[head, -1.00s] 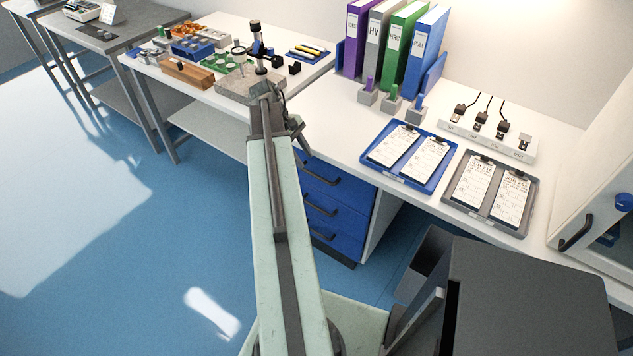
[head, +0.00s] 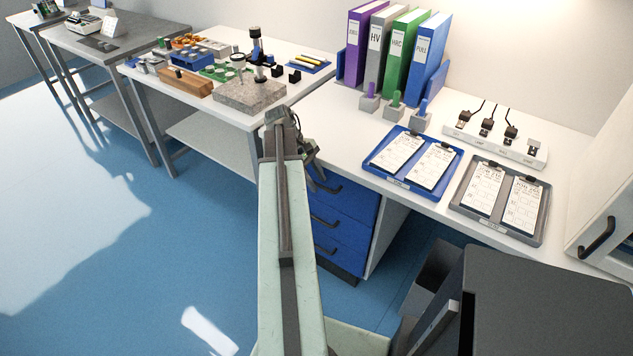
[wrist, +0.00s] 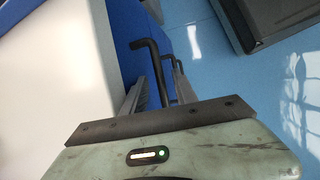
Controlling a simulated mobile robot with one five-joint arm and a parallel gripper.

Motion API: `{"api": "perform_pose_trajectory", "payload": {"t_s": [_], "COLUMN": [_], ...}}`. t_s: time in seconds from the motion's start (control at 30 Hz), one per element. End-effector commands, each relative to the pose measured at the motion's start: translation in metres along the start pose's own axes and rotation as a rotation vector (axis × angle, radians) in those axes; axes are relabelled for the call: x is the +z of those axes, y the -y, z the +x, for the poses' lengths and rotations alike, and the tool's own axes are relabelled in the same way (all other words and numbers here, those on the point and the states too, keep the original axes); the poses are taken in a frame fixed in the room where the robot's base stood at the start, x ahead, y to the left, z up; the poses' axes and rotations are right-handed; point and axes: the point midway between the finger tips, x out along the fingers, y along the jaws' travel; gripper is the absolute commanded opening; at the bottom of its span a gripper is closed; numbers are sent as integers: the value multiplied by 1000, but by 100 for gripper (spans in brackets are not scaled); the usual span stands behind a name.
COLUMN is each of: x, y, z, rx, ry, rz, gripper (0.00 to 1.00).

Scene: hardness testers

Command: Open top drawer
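The blue drawer cabinet (head: 345,206) stands under the white bench, its drawers looking shut. The top drawer's black handle (head: 328,184) is partly hidden by my gripper in the head view. My gripper (head: 314,168) is at the upper part of the cabinet front, beside that handle. In the wrist view my gripper's two fingers (wrist: 158,85) are apart. A black bar handle (wrist: 157,68) on the blue front shows between them, and its near end drops out of sight by the palm. I cannot tell whether the fingers touch it.
The white bench top (head: 325,125) is just above the drawers, with a blue tray (head: 375,166) and folders on it. A dark grey bin (head: 432,272) stands right of the cabinet. The blue floor (head: 130,270) to the left is clear.

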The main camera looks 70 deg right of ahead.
Motion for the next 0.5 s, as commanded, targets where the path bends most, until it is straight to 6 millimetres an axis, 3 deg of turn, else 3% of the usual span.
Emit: {"api": "perform_pose_trajectory", "payload": {"t_s": [0.03,0.13,0.5], "x": [0,0,0], "y": [0,0,0], "z": [0,0,0], "rx": [0,0,0], "ry": [0,0,0], "rz": [0,0,1], "gripper": [26,0,0]}}
